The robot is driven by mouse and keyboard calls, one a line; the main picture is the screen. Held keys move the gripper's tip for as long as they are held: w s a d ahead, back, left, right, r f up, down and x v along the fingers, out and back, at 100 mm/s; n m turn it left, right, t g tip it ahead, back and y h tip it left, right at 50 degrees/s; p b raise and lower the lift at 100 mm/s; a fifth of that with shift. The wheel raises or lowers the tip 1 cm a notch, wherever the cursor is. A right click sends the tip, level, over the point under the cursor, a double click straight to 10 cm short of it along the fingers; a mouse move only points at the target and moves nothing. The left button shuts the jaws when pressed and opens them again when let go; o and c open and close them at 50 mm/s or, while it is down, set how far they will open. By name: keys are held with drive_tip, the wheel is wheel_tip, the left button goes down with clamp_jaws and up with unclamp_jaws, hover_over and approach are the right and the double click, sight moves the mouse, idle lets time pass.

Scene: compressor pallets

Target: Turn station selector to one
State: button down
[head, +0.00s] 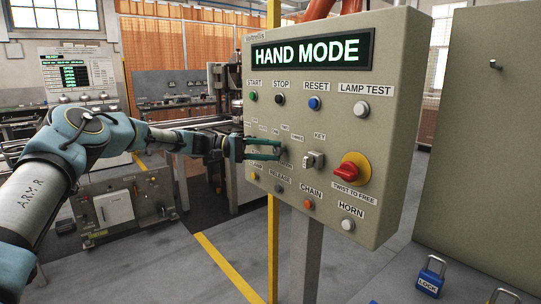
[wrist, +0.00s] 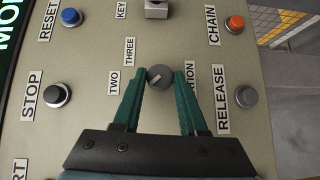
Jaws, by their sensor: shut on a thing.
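The station selector is a round grey knob (wrist: 159,77) with a pale mark, on the beige control panel (head: 395,65). My gripper (wrist: 161,72) has its two green fingers on either side of the knob and is shut on it. In the wrist view the mark lies toward the lower left of the knob. The labels TWO (wrist: 113,83) and THREE (wrist: 130,50) show to its left; the label ONE is not visible there. In the head view my gripper (head: 279,150) reaches the panel from the left and largely hides the knob.
Close around are the STOP button (wrist: 58,95), RESET button (wrist: 71,17), RELEASE button (wrist: 246,96), CHAIN button (wrist: 235,23) and key switch (wrist: 156,9). A red emergency knob (head: 347,171) stands out at the panel's lower right. The display (head: 313,50) reads HAND MODE.

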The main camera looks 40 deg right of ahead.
drive_tip(key=shift+n, duration=0.3)
idle(0.4)
drive_tip(key=shift+c, duration=2.4)
unclamp_jaws()
drive_tip(key=b+v, duration=0.3)
drive_tip(key=v, duration=0.7)
drive_tip(key=shift+w+a+f, duration=0.3)
